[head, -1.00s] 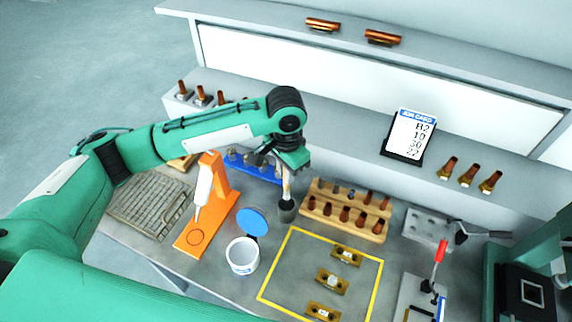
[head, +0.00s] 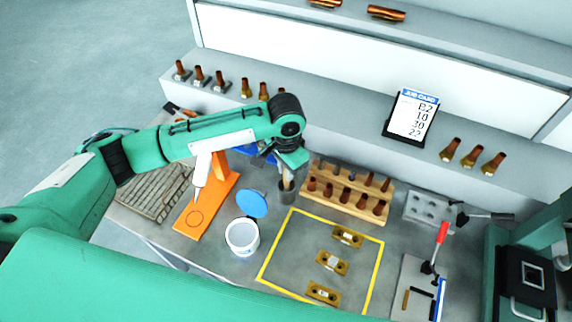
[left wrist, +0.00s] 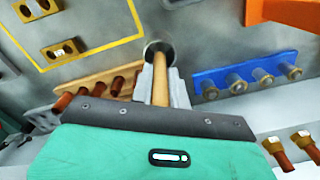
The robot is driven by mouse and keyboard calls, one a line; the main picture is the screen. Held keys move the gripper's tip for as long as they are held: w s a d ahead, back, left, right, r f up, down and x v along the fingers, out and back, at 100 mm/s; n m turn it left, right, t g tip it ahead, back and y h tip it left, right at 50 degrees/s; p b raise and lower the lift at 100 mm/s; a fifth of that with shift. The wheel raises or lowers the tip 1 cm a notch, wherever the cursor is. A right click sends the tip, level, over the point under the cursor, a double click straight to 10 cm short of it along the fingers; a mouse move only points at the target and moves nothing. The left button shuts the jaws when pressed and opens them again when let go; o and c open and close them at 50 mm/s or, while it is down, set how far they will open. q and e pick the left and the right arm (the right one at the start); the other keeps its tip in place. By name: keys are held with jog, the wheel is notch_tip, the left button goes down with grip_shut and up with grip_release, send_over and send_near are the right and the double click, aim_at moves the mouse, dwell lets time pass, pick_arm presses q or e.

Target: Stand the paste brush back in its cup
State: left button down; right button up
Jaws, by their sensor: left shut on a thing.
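My left gripper (head: 288,172) is shut on the paste brush (head: 285,183), which has a light wooden handle. It holds the brush roughly upright over the small dark grey cup (head: 287,197). In the left wrist view, the brush handle (left wrist: 160,78) runs between the fingers (left wrist: 172,88) down into the round mouth of the cup (left wrist: 150,47). The brush's lower end is hidden inside the cup; I cannot tell whether it touches the bottom. My right gripper is not in view.
A wooden rack (head: 331,197) of copper pieces stands just right of the cup. A white tub (head: 242,237) with a blue lid (head: 252,204) is in front, an orange stand (head: 195,216) to the left. A blue holder (left wrist: 246,80) is close by. A yellow-outlined area (head: 301,252) holds brass parts.

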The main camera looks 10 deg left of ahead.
pick_arm(q)
jog(key=shift+f, duration=0.25)
jog(key=c, duration=1.3)
grip_release()
jog(key=shift+r, duration=0.15)
notch_tip(320, 180, up, 12)
jog(key=b, duration=0.3)
jog(key=shift+r, duration=0.8)
jog(key=shift+f, duration=0.1)
